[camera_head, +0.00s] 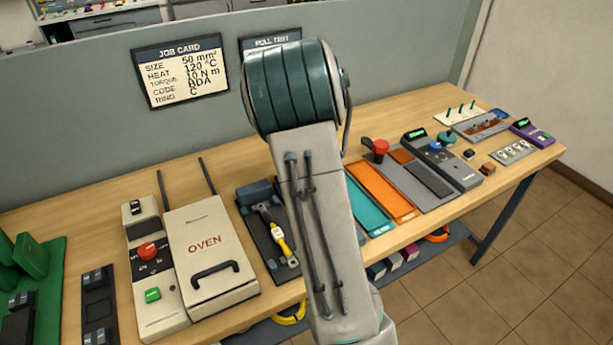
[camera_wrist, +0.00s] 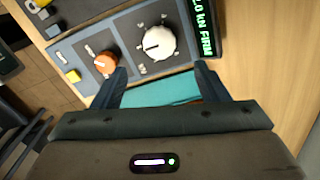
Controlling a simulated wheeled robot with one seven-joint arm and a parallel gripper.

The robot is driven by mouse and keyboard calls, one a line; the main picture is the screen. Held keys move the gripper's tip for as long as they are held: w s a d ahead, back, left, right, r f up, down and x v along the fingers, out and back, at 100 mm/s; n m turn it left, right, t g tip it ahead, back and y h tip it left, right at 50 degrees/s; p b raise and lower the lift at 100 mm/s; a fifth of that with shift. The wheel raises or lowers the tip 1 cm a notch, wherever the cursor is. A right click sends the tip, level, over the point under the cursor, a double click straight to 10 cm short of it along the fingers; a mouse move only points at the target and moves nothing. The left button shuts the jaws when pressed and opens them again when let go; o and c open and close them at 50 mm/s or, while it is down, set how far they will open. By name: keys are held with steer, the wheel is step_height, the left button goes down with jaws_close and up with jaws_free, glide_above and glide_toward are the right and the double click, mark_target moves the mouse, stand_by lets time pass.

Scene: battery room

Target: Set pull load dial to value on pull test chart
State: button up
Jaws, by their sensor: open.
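In the wrist view, a grey-blue panel carries a white dial (camera_wrist: 160,44) with marks around it and a dark pointer line towards the left. A smaller orange knob (camera_wrist: 105,62) sits left of it. A green-lit display (camera_wrist: 203,28) right of the dial ends in "0 kN FIRM"; its first part is cut off. My gripper (camera_wrist: 162,70) is open and empty, its fingers apart, below the dial in the picture. I cannot tell whether they touch the panel. In the head view, the pull test chart (camera_head: 270,41) shows only its heading; my arm hides the rest.
The job card (camera_head: 180,72) reads size 50 mm², heat 120 °C, torque 10 N m. The oven (camera_head: 208,250) and a torque wrench (camera_head: 275,235) lie left of my arm. Teal (camera_head: 368,205) and orange trays (camera_head: 385,195) lie right. Bare wood shows right of the display.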

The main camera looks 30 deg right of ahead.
steer(key=shift+r, duration=2.35)
